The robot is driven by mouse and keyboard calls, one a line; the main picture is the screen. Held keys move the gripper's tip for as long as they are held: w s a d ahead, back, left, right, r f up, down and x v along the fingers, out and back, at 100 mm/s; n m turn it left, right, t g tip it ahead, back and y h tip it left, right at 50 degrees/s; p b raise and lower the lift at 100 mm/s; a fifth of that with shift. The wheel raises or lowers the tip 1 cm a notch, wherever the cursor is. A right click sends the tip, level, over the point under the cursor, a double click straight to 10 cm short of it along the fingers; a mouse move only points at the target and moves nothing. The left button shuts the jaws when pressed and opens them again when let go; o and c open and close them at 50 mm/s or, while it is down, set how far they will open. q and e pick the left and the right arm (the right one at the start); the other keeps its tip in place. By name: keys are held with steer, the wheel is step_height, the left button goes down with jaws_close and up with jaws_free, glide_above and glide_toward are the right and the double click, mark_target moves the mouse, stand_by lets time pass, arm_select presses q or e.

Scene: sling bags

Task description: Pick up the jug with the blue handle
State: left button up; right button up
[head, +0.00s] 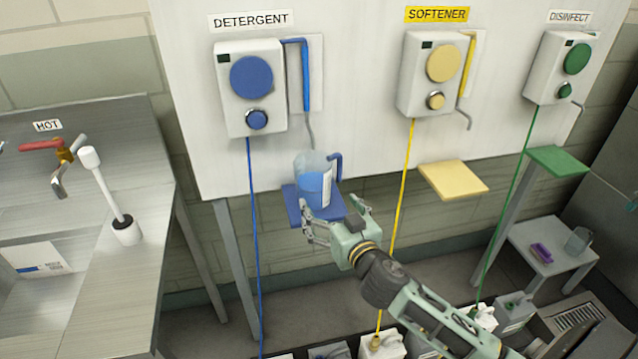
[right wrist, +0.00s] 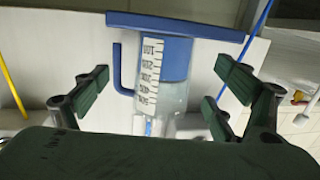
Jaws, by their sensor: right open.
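The clear jug (head: 312,178) with the blue handle (head: 336,166) holds blue liquid and stands upright on the blue shelf (head: 296,209) under the detergent dispenser. My right gripper (head: 332,217) is just in front of the jug and shelf, with its fingers spread. In the right wrist view, which is upside down, the jug (right wrist: 163,85) with its white scale lies between the open fingers, apart from both. The blue handle (right wrist: 118,68) shows on the left side there. My left gripper is not in view.
The detergent dispenser (head: 250,90) and its spout are above the jug. A yellow shelf (head: 453,180) and a green shelf (head: 558,161) stick out to the right. A blue hose (head: 253,220) hangs left of the jug. A metal counter (head: 85,180) stands at left.

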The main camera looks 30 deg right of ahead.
mark_target(322, 194)
steer(key=shift+w+d+r+y, duration=0.1)
steer(key=shift+w+r+y, duration=0.2)
steer(key=shift+w+r, duration=0.15)
steer(key=shift+w, duration=0.4)
steer(key=shift+w+r+p, duration=0.1)
steer(key=shift+w+p, duration=0.2)
steer(key=shift+w, duration=1.3)
steer(key=w, duration=0.1)
steer(key=w+p, duration=0.1)
steer(key=w, duration=0.1)
steer(key=shift+w+f, duration=0.1)
steer(key=shift+f, duration=0.25)
steer(key=shift+w+f, duration=0.15)
steer(key=shift+w, duration=0.4)
steer(key=shift+c, duration=0.2)
